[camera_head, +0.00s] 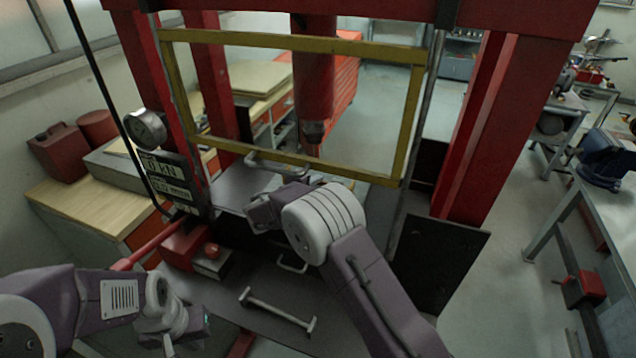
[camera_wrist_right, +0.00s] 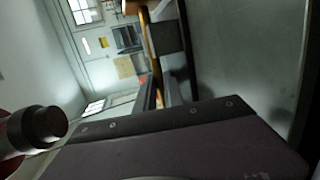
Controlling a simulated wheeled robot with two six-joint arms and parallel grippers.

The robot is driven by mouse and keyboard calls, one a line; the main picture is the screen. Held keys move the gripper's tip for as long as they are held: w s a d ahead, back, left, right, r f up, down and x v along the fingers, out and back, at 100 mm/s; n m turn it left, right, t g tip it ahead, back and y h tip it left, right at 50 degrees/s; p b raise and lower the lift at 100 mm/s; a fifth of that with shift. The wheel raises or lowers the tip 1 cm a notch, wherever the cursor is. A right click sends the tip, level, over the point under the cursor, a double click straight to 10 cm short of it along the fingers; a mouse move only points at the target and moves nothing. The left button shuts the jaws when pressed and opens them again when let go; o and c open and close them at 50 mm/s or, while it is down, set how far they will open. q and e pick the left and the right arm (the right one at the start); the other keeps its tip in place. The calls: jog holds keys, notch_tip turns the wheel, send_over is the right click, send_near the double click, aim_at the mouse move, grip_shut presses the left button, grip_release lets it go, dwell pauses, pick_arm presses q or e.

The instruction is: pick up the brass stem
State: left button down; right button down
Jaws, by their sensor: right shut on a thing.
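I cannot make out the brass stem in either view. My right gripper (camera_head: 266,209) is inside the red press, just below the yellow guard frame and its grey handle (camera_head: 280,168). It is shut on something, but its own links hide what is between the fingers. The wide dark slab (camera_wrist_right: 180,145) in the right wrist view is part of my own arm. My left gripper (camera_head: 172,328) is low at the front left, away from the press bed. Its fingers are too small and turned to read.
The yellow guard frame (camera_head: 300,42) stands in front of the red ram (camera_head: 314,75), which also shows in the right wrist view (camera_wrist_right: 35,128). A wooden bench (camera_head: 70,203) is left; a workbench (camera_head: 610,200) is right.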

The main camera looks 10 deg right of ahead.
jog(key=shift+r, duration=0.1)
dwell(0.6)
jog(key=shift+r+b, duration=0.3)
jog(key=shift+b, duration=0.1)
jog(key=shift+s+a+r+b, duration=0.2)
jog(key=shift+r+b, duration=0.25)
jog(key=shift+r, duration=0.2)
jog(key=shift+s+a+r+b, duration=0.2)
jog(key=shift+r+b, duration=0.2)
jog(key=shift+r, duration=0.2)
jog(key=s+a+b, duration=0.5)
jog(key=s+a, duration=0.6)
jog(key=s, duration=0.1)
jog(key=shift+s+a+r, duration=0.2)
jog(key=shift+a, duration=0.1)
